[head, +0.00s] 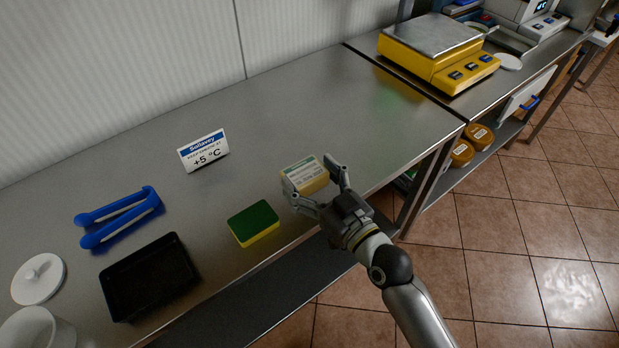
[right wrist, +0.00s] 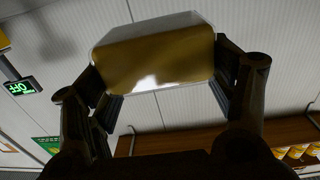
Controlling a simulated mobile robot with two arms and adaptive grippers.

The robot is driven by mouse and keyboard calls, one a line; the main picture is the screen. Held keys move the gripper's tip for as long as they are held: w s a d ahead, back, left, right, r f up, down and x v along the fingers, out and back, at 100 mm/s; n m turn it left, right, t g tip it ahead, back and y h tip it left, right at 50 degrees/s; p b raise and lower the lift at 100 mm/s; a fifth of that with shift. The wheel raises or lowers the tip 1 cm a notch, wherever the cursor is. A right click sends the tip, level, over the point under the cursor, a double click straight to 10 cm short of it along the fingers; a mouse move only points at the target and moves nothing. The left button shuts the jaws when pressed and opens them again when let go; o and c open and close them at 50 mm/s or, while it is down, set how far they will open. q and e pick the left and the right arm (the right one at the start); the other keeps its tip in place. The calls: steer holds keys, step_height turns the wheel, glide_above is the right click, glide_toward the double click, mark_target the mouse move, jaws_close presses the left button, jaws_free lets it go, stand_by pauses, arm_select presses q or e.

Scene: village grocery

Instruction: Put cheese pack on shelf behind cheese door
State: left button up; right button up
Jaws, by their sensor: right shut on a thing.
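The cheese pack (head: 304,174), a small yellow block with a pale printed label on top, is between the fingers of my right gripper (head: 311,180), near the front edge of the steel counter. In the right wrist view the pack (right wrist: 155,58) shows as a shiny yellow block with clear wrap edges, and the right gripper (right wrist: 160,85) is shut on it from both sides. The head view does not make clear whether the pack touches the counter. My left gripper is not in view. I cannot make out a cheese door or the shelf behind it.
On the counter (head: 290,110) are a green-yellow sponge (head: 254,223), a black tray (head: 148,277), blue tongs (head: 119,216), a white lid (head: 38,279) and a +5 °C sign (head: 203,151). A yellow scale (head: 438,55) stands far right. Tiled floor (head: 510,215) lies open at right.

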steer(key=s+r, duration=0.6)
steer(key=s, duration=0.5)
steer(key=d+f+m+t+h, duration=0.25)
steer(key=d+h, duration=0.25)
steer(key=d, duration=0.4)
steer(key=d+f+m+t+h, duration=0.15)
steer(key=d+m+h, duration=0.3)
steer(key=d, duration=0.45)
steer(key=a+r+n+g+y, duration=0.2)
steer(key=a+n+y, duration=0.1)
steer(key=a, duration=0.5)
steer(key=a+r+n+g+y, duration=0.2)
steer(key=a+n+y, duration=0.2)
steer(key=a, duration=0.5)
steer(key=shift+w+a+y+b, duration=0.15)
steer(key=shift+w+y+b, duration=0.15)
steer(key=shift+y, duration=0.95)
